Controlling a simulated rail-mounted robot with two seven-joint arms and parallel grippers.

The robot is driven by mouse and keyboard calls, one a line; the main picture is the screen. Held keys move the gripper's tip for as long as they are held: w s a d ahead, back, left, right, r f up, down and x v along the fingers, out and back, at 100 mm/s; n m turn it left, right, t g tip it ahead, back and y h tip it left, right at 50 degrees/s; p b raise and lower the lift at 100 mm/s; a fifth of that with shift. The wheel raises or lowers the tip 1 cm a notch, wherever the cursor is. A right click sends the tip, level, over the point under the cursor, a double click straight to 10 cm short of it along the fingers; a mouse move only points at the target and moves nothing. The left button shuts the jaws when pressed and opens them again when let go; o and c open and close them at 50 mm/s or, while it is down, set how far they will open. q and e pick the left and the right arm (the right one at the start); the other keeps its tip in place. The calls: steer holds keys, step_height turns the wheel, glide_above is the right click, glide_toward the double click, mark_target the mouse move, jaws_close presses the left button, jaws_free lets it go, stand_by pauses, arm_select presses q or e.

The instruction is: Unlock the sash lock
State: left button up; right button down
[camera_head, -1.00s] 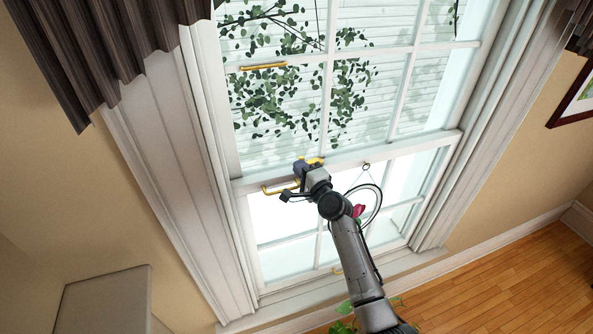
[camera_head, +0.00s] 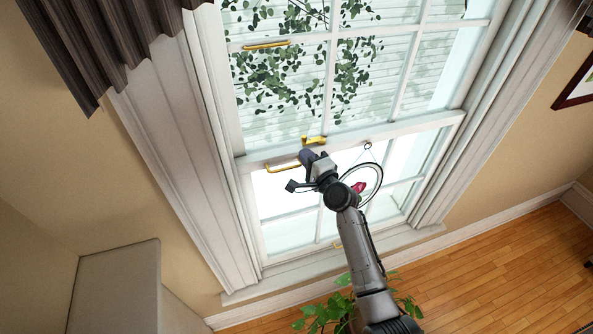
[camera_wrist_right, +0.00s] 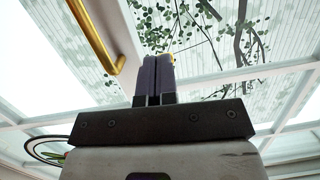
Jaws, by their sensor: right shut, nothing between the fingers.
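The brass sash lock (camera_head: 314,140) sits on the meeting rail in the middle of the window. My right gripper (camera_head: 306,156) is just below it in the head view, with a small gap showing between them. In the right wrist view, the dark fingers of my right gripper (camera_wrist_right: 153,80) are together with nothing held. A sliver of the sash lock (camera_wrist_right: 172,59) shows behind the fingertips; the rest is hidden there. I cannot tell the lock's exact lever position. My left gripper is in neither view.
A brass handle (camera_head: 283,167) is on the lower sash beside my gripper, and another brass handle (camera_head: 267,44) is on the upper sash. A hanging hoop ornament with a pink flower (camera_head: 359,187) is close to my right arm. A leafy plant (camera_head: 328,313) stands below.

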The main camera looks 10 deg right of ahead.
steer(key=s+a+p, duration=0.5)
steer(key=s, duration=0.3)
steer(key=shift+s+a+f, duration=0.15)
steer(key=shift+s+a, duration=0.05)
steer(key=shift+a, duration=0.1)
stand_by(0.3)
